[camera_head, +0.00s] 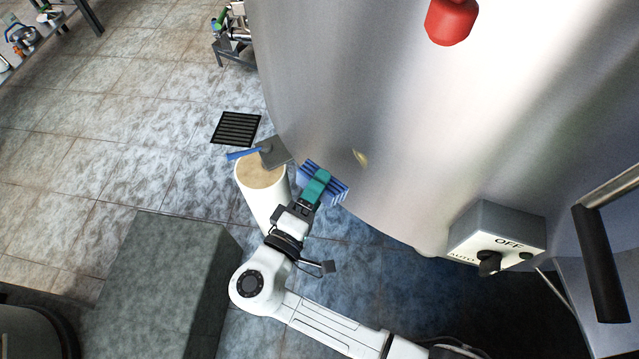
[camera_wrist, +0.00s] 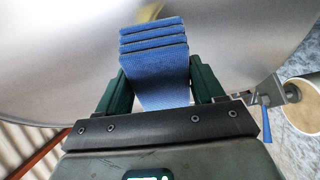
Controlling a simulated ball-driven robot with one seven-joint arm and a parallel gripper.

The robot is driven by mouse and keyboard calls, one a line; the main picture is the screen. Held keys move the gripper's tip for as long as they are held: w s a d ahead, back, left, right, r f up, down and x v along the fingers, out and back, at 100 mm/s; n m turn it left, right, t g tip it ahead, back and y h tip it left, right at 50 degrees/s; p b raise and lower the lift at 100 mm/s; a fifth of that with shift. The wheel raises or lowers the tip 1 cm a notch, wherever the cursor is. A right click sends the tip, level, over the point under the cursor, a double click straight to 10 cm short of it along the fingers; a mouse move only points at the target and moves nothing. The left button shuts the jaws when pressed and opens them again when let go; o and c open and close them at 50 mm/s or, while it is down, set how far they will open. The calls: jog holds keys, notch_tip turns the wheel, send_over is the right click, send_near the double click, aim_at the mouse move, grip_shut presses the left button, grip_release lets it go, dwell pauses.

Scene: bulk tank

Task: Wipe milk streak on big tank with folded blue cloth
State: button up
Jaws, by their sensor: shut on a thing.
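The folded blue cloth (camera_head: 338,190) is held in my gripper (camera_head: 318,184), close to the lower side of the big tank (camera_head: 420,120). In the wrist view the cloth (camera_wrist: 153,60) stands in layered folds between the two green fingers of my gripper (camera_wrist: 153,85). A small yellowish milk streak (camera_head: 360,158) shows on the tank wall, a little right of and above the cloth. Part of the streak (camera_wrist: 150,12) shows at the top of the wrist view, beyond the cloth. I cannot tell whether the cloth touches the tank.
A pale round post (camera_head: 262,190) with a blue-handled scraper (camera_head: 268,152) on top stands left of my gripper. A grey block (camera_head: 160,285) is at lower left. A control box (camera_head: 497,238) marked OFF and AUTO is at right. A floor drain (camera_head: 236,128) lies behind the post.

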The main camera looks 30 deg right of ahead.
jog(key=p, duration=0.1)
send_near(351, 147)
jog(key=shift+x, duration=1.5)
jog(key=shift+b+x, duration=0.3)
jog(key=shift+x, duration=1.35)
jog(key=shift+s, duration=0.1)
jog(key=shift+s+d+p, duration=0.25)
jog(key=shift+s+d, duration=0.15)
jog(key=shift+s, duration=0.45)
jog(key=shift+s+d+p, duration=0.2)
jog(key=shift+s+d, duration=0.2)
jog(key=shift+s, duration=0.5)
jog(key=shift+f, duration=0.1)
jog(key=shift+b, duration=0.3)
jog(key=shift+w+a+b, duration=0.3)
jog(key=shift+w+b, duration=0.05)
jog(key=shift+w, duration=0.25)
jog(key=shift+w+a+b, duration=0.3)
jog(key=shift+w, duration=0.3)
jog(key=shift+w+a+b, duration=0.3)
jog(key=shift+w+b, duration=0.05)
jog(key=shift+w, duration=0.25)
